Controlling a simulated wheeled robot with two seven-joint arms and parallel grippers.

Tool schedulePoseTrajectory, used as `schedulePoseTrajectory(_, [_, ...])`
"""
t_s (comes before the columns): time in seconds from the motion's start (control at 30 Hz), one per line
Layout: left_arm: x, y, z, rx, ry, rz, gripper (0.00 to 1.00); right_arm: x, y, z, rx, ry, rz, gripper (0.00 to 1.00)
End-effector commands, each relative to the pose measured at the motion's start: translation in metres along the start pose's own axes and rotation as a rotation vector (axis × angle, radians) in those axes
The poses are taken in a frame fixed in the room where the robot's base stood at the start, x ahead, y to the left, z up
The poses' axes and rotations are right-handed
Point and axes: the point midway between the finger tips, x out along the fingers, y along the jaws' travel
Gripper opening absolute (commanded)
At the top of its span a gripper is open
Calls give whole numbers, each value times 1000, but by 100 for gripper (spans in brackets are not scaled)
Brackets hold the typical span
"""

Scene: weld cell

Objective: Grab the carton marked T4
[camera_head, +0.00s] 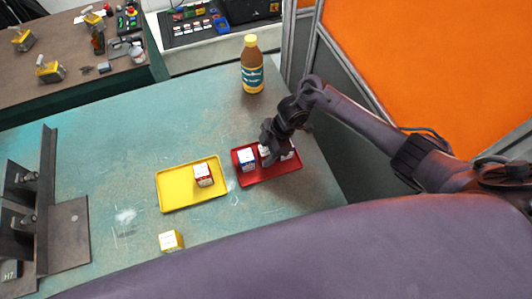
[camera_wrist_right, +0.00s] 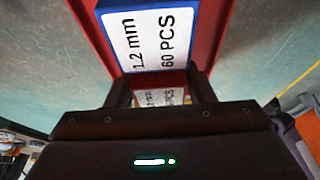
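My right gripper (camera_head: 267,146) is low over the red tray (camera_head: 268,179), its fingers at a carton in the tray's middle. In the right wrist view, a carton with a red edge and white label (camera_wrist_right: 160,96) sits between the two fingers; whether they press on it cannot be told. A blue carton with a white label reading "1.2 mm 60 PCS" (camera_wrist_right: 150,38) lies just beyond. In the head view, a blue-and-white carton (camera_head: 247,160) stands at the tray's left and another carton (camera_head: 287,151) at its right, partly hidden. No T4 mark is readable. My left gripper is not in view.
A yellow tray (camera_head: 174,198) to the left holds a red-and-white carton (camera_head: 203,175). A yellow carton (camera_head: 171,240) stands on the table's near side. A brown bottle with a yellow cap (camera_head: 252,65) stands behind. Dark metal brackets (camera_head: 47,210) are at left.

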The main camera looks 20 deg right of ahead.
Motion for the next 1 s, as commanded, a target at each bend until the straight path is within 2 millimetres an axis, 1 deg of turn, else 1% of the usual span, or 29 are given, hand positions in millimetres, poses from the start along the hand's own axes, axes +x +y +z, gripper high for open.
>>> schedulePoseTrajectory(0.03, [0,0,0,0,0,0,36,0,0,0,0,0,0,42])
schedulePoseTrajectory(0.2, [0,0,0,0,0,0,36,0,0,0,0,0,0,19])
schedulePoseTrajectory(0.23, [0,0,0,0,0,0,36,0,0,0,0,0,0,17])
schedulePoseTrajectory(0.5, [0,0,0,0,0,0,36,-2,1,-1,0,1,1,16])
schedulePoseTrajectory(0.67, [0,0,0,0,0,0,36,-12,1,-5,-2,2,3,16])
schedulePoseTrajectory(0.77, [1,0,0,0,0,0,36,-26,2,-10,-3,1,4,16])
schedulePoseTrajectory(0.87, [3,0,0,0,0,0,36,-48,2,-20,-5,1,6,16])
schedulePoseTrajectory(0.97, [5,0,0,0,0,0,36,-77,3,-31,-6,1,9,16])
schedulePoseTrajectory(1.0, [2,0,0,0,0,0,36,-90,3,-36,-8,-3,10,16])
